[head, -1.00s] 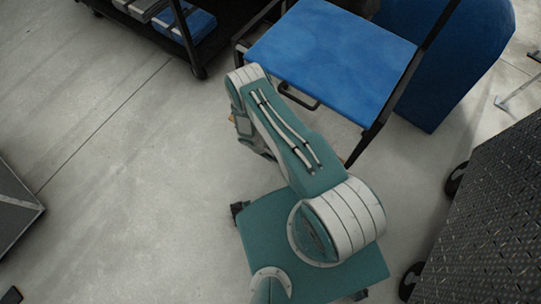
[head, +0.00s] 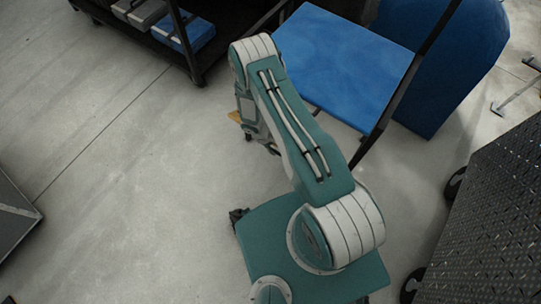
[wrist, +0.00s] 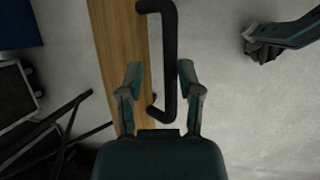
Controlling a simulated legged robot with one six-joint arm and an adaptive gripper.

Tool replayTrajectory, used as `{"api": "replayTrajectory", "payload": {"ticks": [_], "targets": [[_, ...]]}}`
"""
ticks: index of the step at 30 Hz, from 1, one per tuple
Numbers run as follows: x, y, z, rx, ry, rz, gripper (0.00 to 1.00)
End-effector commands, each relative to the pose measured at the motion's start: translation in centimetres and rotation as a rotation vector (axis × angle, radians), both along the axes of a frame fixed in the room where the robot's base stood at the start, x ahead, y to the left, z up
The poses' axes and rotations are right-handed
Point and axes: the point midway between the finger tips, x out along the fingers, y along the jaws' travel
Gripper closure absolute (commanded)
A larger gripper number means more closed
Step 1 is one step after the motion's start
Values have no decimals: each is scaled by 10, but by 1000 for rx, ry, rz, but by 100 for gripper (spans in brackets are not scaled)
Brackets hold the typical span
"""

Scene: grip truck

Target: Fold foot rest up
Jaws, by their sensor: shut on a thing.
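The foot rest shows as a wooden board (wrist: 122,45) with a bent black bar handle (wrist: 169,50) along its right side in the wrist view. My gripper (wrist: 160,73) has one finger on each side of the bar's lower part and is shut on it; the exact contact is hard to see. In the head view, a small end of the wooden board (head: 236,116) shows at the left of my arm. The blue seat (head: 345,65) stands behind my arm.
A black-framed cart (head: 190,60) with grey and blue cases stands at the upper left. A large blue block (head: 440,90) is behind the seat. A dark textured panel (head: 490,220) is at the right. Open concrete floor lies to the left.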

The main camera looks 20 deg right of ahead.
Motion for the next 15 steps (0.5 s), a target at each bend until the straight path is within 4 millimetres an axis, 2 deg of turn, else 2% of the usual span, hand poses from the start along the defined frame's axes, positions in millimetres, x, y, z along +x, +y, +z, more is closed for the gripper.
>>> {"api": "replayTrajectory", "payload": {"ticks": [1, 3, 5, 6, 15], "targets": [[10, -8, 7, -1, -14, -6, 100], [13, -13, 13, -1, -15, -5, 100], [16, -17, 18, -1, -15, -5, 95], [17, -19, 21, -1, -13, -4, 100], [24, -29, 33, -4, -9, -4, 100]]}}
